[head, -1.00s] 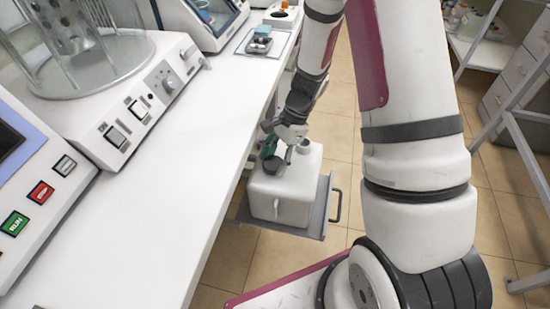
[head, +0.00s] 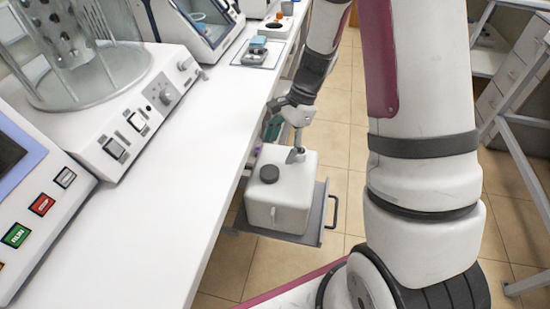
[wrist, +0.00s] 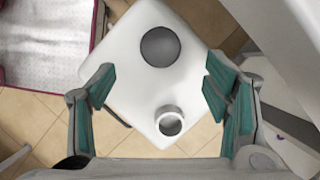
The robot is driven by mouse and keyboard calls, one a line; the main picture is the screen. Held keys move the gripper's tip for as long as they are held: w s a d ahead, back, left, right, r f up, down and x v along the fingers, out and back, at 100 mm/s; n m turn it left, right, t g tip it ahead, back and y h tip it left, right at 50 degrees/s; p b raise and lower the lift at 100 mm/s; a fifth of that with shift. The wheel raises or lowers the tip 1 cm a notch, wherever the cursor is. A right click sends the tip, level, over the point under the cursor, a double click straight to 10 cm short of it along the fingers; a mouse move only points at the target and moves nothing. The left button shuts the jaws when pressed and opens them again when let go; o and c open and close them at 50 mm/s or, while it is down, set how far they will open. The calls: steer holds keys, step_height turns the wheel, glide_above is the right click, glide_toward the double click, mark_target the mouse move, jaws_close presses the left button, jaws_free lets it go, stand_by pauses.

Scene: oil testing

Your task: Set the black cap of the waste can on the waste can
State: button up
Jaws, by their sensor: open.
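The white waste can (head: 295,205) stands upright below the bench edge. It also fills the middle of the wrist view (wrist: 120,75). Its black cap (head: 269,173) sits flat on the can's top and shows as a dark round disc in the wrist view (wrist: 160,46). Whether an opening lies under the cap is hidden. A short white neck with a round opening (wrist: 169,121) stands on the same top, apart from the cap. My gripper (head: 294,157) is above the can, behind the cap in the head view. Its teal-padded fingers are apart and empty in the wrist view (wrist: 160,80).
The can rests on a grey tray with a handle (head: 320,220), beside the white bench (head: 165,210). Instruments with switches (head: 125,125) stand on the bench's left side. Tiled floor (head: 345,150) is open to the right of the can.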

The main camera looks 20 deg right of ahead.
steer(key=s+a+r+n+h, duration=0.15)
steer(key=s+r+n, duration=0.3)
steer(key=r, duration=0.45)
steer(key=s+a+r+n, duration=0.25)
steer(key=s+r, duration=0.25)
steer(key=r, duration=0.4)
steer(key=s+r+n+t+h, duration=0.3)
steer(key=s+n, duration=0.6)
steer(key=s, duration=0.7)
step_height(320, 180, up, 2)
steer(key=shift+s+d+r, duration=0.15)
steer(key=shift+s+d, duration=0.05)
steer(key=shift+d, duration=0.25)
